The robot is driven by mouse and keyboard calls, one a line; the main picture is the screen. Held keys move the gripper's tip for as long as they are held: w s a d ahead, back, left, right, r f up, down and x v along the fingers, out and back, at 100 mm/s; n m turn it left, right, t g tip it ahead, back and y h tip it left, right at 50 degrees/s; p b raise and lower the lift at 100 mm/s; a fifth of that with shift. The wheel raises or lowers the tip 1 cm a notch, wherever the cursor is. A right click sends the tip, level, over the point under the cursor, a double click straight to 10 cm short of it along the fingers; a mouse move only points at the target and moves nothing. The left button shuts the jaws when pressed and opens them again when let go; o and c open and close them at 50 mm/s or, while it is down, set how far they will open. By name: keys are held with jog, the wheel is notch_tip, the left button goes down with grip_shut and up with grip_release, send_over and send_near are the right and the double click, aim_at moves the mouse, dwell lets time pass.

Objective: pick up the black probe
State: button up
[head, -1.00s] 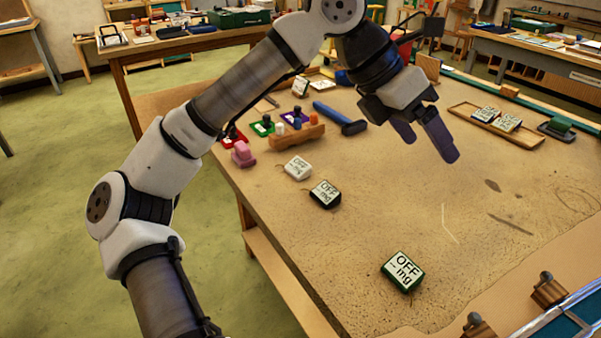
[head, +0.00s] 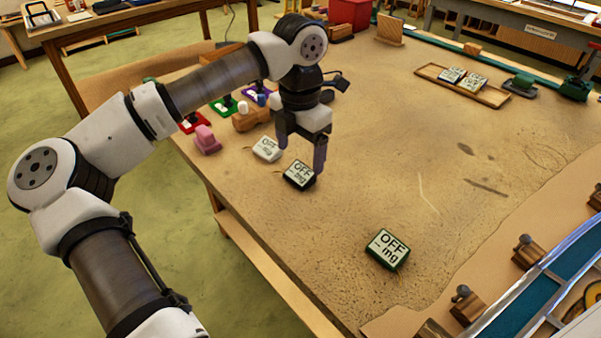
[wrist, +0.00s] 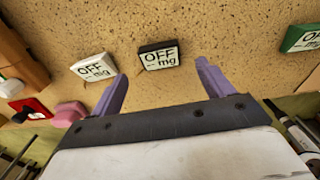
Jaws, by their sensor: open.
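The black probe (head: 299,174) is a small black block with a white face reading "OFF – mg". It lies on the table, and it also shows in the wrist view (wrist: 159,57). My gripper (head: 301,153) is open and empty, pointing down close to the black probe. In the wrist view its two purple fingers (wrist: 161,74) are spread, and the probe appears between and just beyond the tips. I cannot tell the exact height of the fingertips above the table. The probe is outside the grasp.
A similar white block (head: 266,149) lies close by on the left, with a pink piece (head: 206,140) beyond it. A green block (head: 387,250) lies nearer the front. A wooden tray (head: 433,72) stands at the back right. The table's right middle is clear.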

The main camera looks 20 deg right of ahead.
aim_at(301, 172)
notch_tip(301, 172, down, 5)
jog(key=shift+d+f+p, duration=0.1)
jog(key=shift+d+p, duration=0.05)
jog(key=shift+p, duration=0.6)
jog(key=shift+c, duration=0.3)
jog(key=c, duration=1)
jog(key=shift+r, duration=0.2)
